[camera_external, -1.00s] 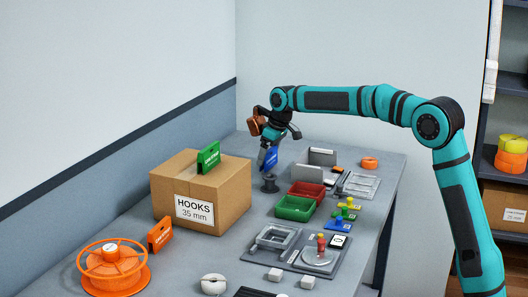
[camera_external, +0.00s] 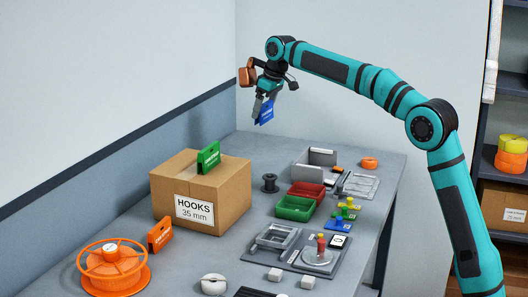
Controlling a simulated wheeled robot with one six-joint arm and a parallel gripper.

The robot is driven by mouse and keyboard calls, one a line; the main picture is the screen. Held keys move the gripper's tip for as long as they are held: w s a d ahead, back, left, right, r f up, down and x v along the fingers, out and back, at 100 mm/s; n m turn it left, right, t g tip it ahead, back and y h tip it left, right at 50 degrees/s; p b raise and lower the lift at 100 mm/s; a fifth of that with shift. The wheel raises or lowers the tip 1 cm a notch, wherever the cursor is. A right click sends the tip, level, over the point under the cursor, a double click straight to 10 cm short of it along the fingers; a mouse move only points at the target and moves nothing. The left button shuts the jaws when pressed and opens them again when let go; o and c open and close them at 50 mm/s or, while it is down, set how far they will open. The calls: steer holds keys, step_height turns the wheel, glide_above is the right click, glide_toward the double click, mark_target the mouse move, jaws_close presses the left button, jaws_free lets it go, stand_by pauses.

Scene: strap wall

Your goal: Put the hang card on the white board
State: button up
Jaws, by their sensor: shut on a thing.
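A blue hang card (camera_external: 267,111) hangs from my gripper (camera_external: 261,100), which is shut on it. The card is upright, slightly tilted, in the air above the back of the table and clear of everything below. A green card (camera_external: 209,157) stands on top of the cardboard box. An orange card (camera_external: 160,234) stands on the table at the box's front left. The large white wall panel (camera_external: 110,75) at the left, above a dark strip, may be the white board; I see no separate board. The card lettering is too small to read.
A cardboard box (camera_external: 228,202) labelled HOOKS 35 mm stands by the left wall. An orange reel (camera_external: 113,285), a dark spool (camera_external: 270,183), red (camera_external: 306,190) and green bins (camera_external: 295,208), and grey trays crowd the table (camera_external: 250,262). The air beside the wall is free.

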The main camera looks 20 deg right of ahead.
steer(key=a+f, duration=0.3)
steer(key=a, duration=0.6)
steer(key=a+f, duration=0.3)
steer(key=a, duration=0.5)
steer(key=shift+n, duration=0.4)
steer(key=shift+s+d+f+x, duration=0.1)
steer(key=shift+s+x, duration=0.3)
steer(key=shift+x, duration=1.3)
steer(key=shift+s+d+f+x, duration=0.15)
steer(key=shift+s+x, duration=0.2)
steer(key=shift+x, duration=1.3)
steer(key=shift+s+d+f+x, duration=0.1)
steer(key=shift+s+x, duration=0.3)
steer(key=shift+x, duration=1.3)
steer(key=o, duration=0.7)
steer(key=v, duration=1.2)
steer(key=shift+d, duration=0.1)
steer(key=shift+r, duration=0.1)
